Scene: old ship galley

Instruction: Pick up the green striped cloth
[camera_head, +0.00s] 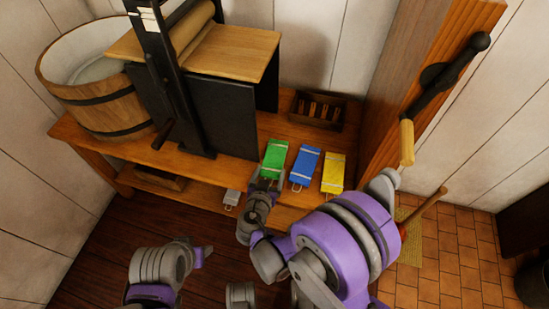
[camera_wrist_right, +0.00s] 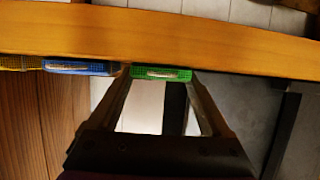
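The green striped cloth (camera_head: 275,157) lies folded on the wooden bench, with pale stripes across it and its near end close to the bench's front edge. My right gripper (camera_head: 264,184) is at that near end. In the right wrist view, my right gripper (camera_wrist_right: 162,82) is open, with one finger on each side of the green cloth's end (camera_wrist_right: 178,75). The fingertips reach the bench edge, and I cannot tell whether they touch the cloth.
A blue cloth (camera_head: 305,164) and a yellow cloth (camera_head: 333,174) lie just right of the green one. Behind are a small slotted wooden box (camera_head: 317,109) and a press (camera_head: 208,115). A wooden tub (camera_head: 112,103) stands left. A wooden upright (camera_head: 420,60) rises right.

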